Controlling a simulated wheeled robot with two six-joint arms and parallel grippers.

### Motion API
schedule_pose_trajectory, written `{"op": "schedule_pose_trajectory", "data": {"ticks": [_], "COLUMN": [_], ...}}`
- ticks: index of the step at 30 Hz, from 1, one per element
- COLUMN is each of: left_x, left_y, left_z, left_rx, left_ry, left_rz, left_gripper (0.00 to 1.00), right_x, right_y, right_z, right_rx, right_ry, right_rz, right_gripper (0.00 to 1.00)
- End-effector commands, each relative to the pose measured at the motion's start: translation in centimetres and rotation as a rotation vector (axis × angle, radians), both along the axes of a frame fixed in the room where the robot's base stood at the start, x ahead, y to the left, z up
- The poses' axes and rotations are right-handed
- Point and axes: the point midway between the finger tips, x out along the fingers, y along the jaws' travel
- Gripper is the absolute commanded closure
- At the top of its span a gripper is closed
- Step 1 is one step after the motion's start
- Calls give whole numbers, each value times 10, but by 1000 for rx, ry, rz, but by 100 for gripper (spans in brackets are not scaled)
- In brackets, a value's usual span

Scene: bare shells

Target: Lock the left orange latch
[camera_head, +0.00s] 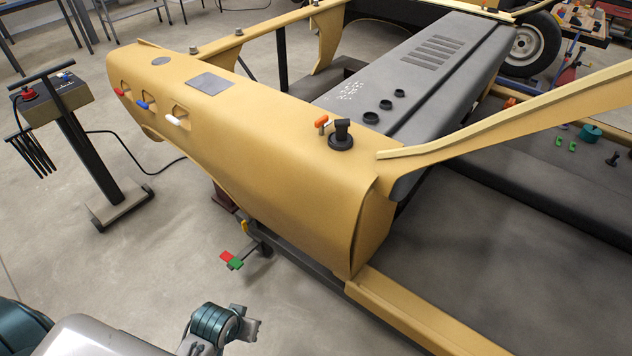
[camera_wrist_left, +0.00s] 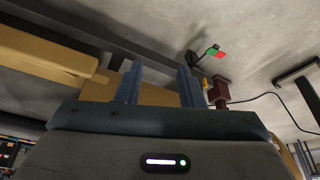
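A small orange-capped latch-like piece (camera_head: 321,121) stands on top of the yellow body shell (camera_head: 270,140), beside a black knob (camera_head: 341,134). A smaller yellow-orange piece (camera_head: 244,226) sits low under the shell's edge; a similar piece shows in the left wrist view (camera_wrist_left: 206,84). I cannot tell which is the left orange latch, or whether either is locked. My left gripper (camera_head: 250,326) is at the bottom of the head view, well short of the shell. In the left wrist view its two fingers (camera_wrist_left: 159,75) are apart, with nothing held between them. My right gripper is not in view.
A red and green pedal-like piece (camera_head: 232,260) sticks out below the shell. Red, blue and white handles (camera_head: 146,105) line the shell's far left end. A control stand (camera_head: 70,115) is at the left. Floor (camera_head: 120,260) between my arm and the shell is clear.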

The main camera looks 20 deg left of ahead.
Motion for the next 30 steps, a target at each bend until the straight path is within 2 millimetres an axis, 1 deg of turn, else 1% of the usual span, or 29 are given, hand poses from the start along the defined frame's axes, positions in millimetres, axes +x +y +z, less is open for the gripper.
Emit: {"op": "schedule_pose_trajectory", "data": {"ticks": [1,3,8,11,14,15,17,18,20,21,23,24,27,30], "left_x": [14,31,71,102,138,154,178,194,218,234,258,273,306,331], "left_y": [-5,-13,-29,-38,-46,-49,-52,-53,-54,-53,-50,-47,-38,-28], "left_z": [33,57,93,113,135,144,158,168,183,194,210,222,248,270], "left_rx": [-48,-131,-345,-513,-725,-821,-973,-1078,-1238,-1347,-1511,-1621,-1875,-2074], "left_ry": [-50,-99,-191,-235,-264,-269,-264,-254,-228,-202,-154,-113,9,133], "left_rz": [50,137,333,474,637,709,819,892,1001,1073,1177,1244,1391,1495], "left_gripper": [65,65,65,65,65,65,65,65,65,65,65,65,65,65], "right_x": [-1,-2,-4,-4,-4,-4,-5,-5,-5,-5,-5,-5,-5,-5], "right_y": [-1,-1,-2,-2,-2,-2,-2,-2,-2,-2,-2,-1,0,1], "right_z": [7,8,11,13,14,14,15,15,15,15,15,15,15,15], "right_rx": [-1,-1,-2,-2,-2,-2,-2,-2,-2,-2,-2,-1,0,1], "right_ry": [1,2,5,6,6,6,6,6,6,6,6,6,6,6], "right_rz": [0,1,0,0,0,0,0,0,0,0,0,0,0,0], "right_gripper": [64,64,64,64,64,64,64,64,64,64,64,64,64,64]}}
